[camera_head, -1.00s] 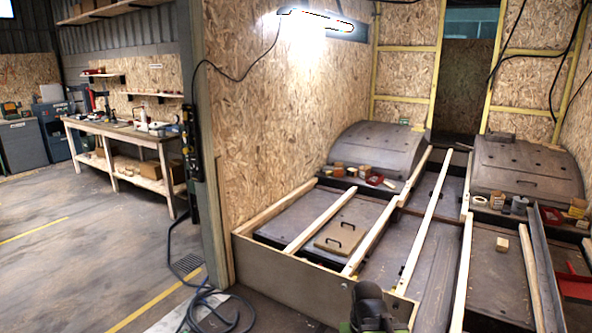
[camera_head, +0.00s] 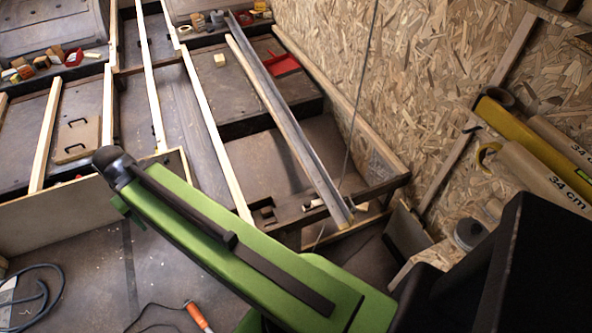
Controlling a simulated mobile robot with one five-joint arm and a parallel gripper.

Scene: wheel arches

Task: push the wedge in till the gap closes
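I cannot tell for sure which piece is the wedge. A small pale wooden piece (camera_head: 313,204) lies by the near end of the long metal-edged beam (camera_head: 290,130). Another pale block (camera_head: 219,60) lies alone on the dark floor panel further back. The gap cannot be made out at this size. My green arm crosses the lower middle of the view, with a black joint at its upper left end. My gripper's fingers do not show.
Pale battens (camera_head: 152,75) run lengthwise over the sunken floor. A red tray (camera_head: 282,64) lies beyond the beam. A chipboard wall (camera_head: 440,60) closes the right side, with cardboard tubes (camera_head: 545,175) on it. A cable (camera_head: 35,290) and an orange-handled tool (camera_head: 198,317) lie on the near floor.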

